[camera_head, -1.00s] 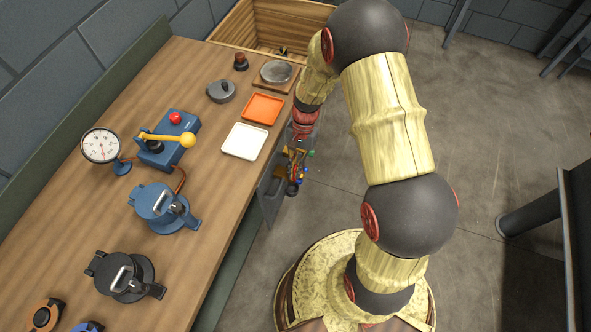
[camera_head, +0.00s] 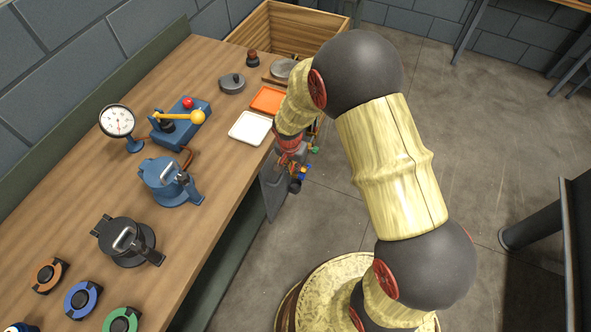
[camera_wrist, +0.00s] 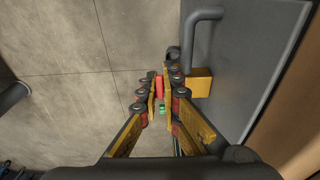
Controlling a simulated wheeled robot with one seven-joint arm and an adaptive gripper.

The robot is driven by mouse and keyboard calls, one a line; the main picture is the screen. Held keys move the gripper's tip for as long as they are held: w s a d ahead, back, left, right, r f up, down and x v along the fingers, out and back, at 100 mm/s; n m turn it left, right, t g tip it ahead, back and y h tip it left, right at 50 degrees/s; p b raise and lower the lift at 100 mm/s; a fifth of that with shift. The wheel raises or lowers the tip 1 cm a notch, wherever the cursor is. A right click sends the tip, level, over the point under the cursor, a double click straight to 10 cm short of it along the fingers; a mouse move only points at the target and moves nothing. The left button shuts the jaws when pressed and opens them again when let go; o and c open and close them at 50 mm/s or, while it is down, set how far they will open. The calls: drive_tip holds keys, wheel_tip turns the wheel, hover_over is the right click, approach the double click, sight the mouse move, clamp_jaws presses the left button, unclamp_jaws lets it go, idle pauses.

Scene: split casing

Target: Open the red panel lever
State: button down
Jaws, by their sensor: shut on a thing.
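The red lever (camera_wrist: 159,86) shows in the wrist view as a short red piece between my fingertips. My gripper (camera_wrist: 160,92) is shut on it, with one finger on each side. A small green part (camera_wrist: 162,110) shows just below it. The grey panel (camera_wrist: 235,75) stands to the right in the wrist view, with a dark bent handle (camera_wrist: 207,14) and a yellow block (camera_wrist: 200,83). In the head view the panel (camera_head: 272,192) hangs at the bench's front side. My gripper there is partly hidden by my arm, among small coloured parts, and the lever cannot be made out.
A wooden crate (camera_head: 268,25) stands behind. The floor to the right is mostly clear.

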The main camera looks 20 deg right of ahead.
drive_tip(key=shift+s+a+f+t+h+b, duration=0.15)
drive_tip(key=shift+f+t+h+b, duration=0.2)
drive_tip(key=shift+b, duration=0.85)
drive_tip(key=shift+r+b, duration=0.15)
drive_tip(key=shift+b, duration=0.35)
drive_tip(key=c, duration=2)
unclamp_jaws()
drive_tip(key=v, duration=1.2)
drive_tip(key=shift+s+a, duration=0.2)
drive_tip(key=shift+c, duration=0.3)
